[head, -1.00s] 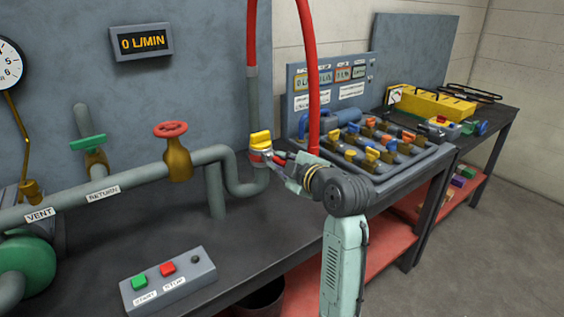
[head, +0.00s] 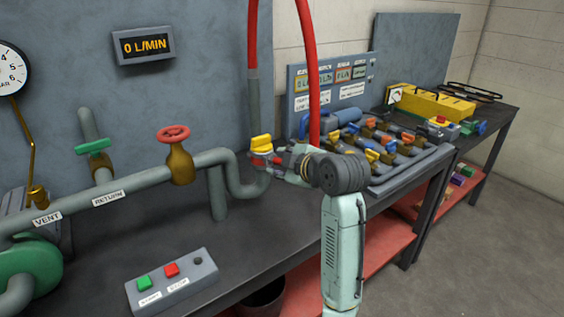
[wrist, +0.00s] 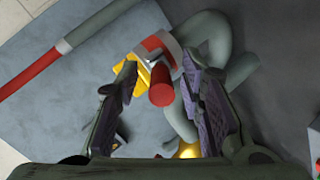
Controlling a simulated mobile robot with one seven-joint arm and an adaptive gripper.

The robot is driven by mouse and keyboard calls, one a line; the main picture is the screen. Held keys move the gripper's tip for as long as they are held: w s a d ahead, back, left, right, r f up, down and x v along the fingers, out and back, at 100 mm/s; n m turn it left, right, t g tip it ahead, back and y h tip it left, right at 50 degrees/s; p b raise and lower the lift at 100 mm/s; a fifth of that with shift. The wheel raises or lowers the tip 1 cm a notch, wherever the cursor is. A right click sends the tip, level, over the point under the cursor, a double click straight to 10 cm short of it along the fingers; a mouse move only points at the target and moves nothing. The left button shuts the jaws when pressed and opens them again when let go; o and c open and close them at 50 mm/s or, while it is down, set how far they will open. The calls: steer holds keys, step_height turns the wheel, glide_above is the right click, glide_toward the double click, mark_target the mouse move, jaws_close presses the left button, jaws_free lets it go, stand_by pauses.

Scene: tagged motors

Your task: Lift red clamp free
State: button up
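The red clamp (head: 262,160) sits around the top of the grey upright pipe, just below a yellow valve handle (head: 260,143). In the wrist view the clamp is a red and silver ring (wrist: 152,46) with a red cylindrical grip (wrist: 160,88) pointing toward the camera. The yellow handle (wrist: 130,75) shows behind the left finger. My gripper (wrist: 158,75) is open, with its fingers on either side of the red grip and gaps visible. In the head view my gripper (head: 279,162) is close at the right of the clamp; its fingertips are small there.
A grey pipe with a red-wheel valve (head: 173,133) runs left of the clamp. A red hose (head: 311,75) hangs behind my gripper. A tray of valves (head: 385,165) stands at the right. A start/stop box (head: 172,283) sits in front on the bench.

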steer(key=v, duration=1.2)
